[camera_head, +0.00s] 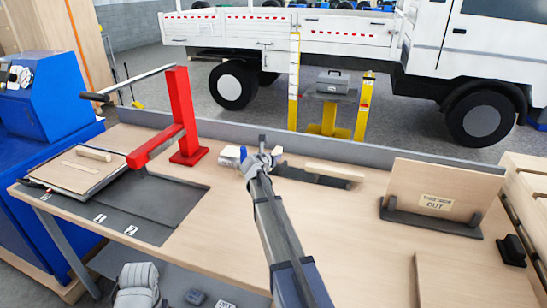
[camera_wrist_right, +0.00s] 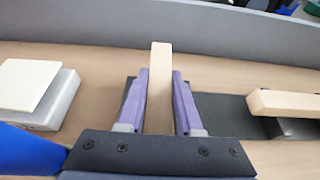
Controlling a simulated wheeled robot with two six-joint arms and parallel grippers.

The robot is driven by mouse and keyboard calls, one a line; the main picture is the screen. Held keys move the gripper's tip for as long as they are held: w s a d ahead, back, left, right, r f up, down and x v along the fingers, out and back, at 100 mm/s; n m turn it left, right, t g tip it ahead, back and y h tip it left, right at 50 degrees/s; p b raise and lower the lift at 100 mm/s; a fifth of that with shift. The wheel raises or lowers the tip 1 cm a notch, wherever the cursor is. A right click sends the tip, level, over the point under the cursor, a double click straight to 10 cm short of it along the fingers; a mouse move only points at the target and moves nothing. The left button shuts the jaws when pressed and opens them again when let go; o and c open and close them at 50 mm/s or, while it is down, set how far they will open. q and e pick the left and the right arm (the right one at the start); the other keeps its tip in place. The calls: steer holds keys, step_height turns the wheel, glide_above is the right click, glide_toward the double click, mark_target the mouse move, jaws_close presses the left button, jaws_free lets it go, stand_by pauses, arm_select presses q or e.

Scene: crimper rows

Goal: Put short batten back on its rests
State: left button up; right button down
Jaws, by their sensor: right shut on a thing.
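My right gripper (camera_head: 262,158) is shut on a pale wooden batten (camera_wrist_right: 160,85), gripped between its purple fingers in the right wrist view. This batten points away toward the grey back ledge, above or at the left end of a dark rest strip (camera_wrist_right: 220,115). I cannot tell whether it touches the strip. In the head view the gripper mostly hides it. A second, longer-looking batten (camera_head: 335,173) lies on the dark rests to the right; its near end also shows in the right wrist view (camera_wrist_right: 285,103). My left gripper is not in view.
A grey block with a pale top (camera_wrist_right: 40,95) and a blue item (camera_head: 243,153) sit left of the gripper. A red lever press (camera_head: 186,120) and a board with a small wood piece (camera_head: 93,154) stand left. An upright panel (camera_head: 436,185) stands right.

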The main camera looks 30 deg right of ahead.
steer(key=shift+f+b, duration=1)
stand_by(0.3)
steer(key=c, duration=0.5)
jaws_free()
steer(key=shift+s+a, duration=0.1)
steer(key=shift+s+a+r+p, duration=0.15)
steer(key=shift+s+a+p, duration=0.05)
steer(key=shift+p, duration=0.1)
steer(key=p+v, duration=0.2)
steer(key=v, duration=0.5)
steer(key=shift+r, duration=0.1)
